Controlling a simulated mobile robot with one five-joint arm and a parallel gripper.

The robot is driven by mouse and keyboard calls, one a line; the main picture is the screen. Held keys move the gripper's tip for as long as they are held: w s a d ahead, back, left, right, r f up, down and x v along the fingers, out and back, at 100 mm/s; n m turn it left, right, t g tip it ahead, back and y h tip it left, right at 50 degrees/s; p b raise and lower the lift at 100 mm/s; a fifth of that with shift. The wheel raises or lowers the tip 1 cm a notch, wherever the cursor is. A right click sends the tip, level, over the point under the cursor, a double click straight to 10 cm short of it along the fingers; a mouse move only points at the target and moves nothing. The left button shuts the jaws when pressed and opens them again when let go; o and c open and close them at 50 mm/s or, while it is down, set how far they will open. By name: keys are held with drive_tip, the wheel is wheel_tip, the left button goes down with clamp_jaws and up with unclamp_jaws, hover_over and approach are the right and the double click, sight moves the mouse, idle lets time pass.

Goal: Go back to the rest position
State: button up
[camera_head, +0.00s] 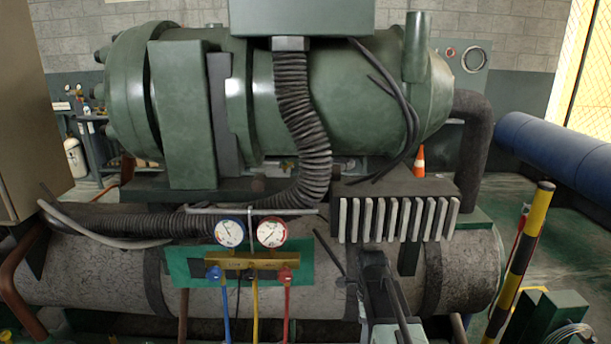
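My gripper (372,262) is the dark part at the end of my arm, low and right of centre, in front of the grey lower cylinder (470,268). Its fingers are dark and small, and I cannot tell whether they are open or shut. I see nothing clearly held in it. The brass gauge manifold (252,261) is to its left, apart from it, on a green plate (180,262). It has two round dials, a blue knob on the left and a red knob on the right. Blue, yellow and red hoses (255,300) hang down from it.
A large green compressor (350,100) fills the upper middle. A ribbed black hose (300,120) and loose dark cables hang down. A finned block (395,215) is just above my gripper. A yellow-black post (520,262) stands right. A blue pipe (560,155) lies far right.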

drive_tip(key=s+n, duration=0.9)
drive_tip(key=n, duration=1)
wheel_tip(320, 180, up, 14)
drive_tip(key=p, duration=1.3)
drive_tip(key=shift+a+p, duration=0.2)
drive_tip(key=shift+p, duration=0.2)
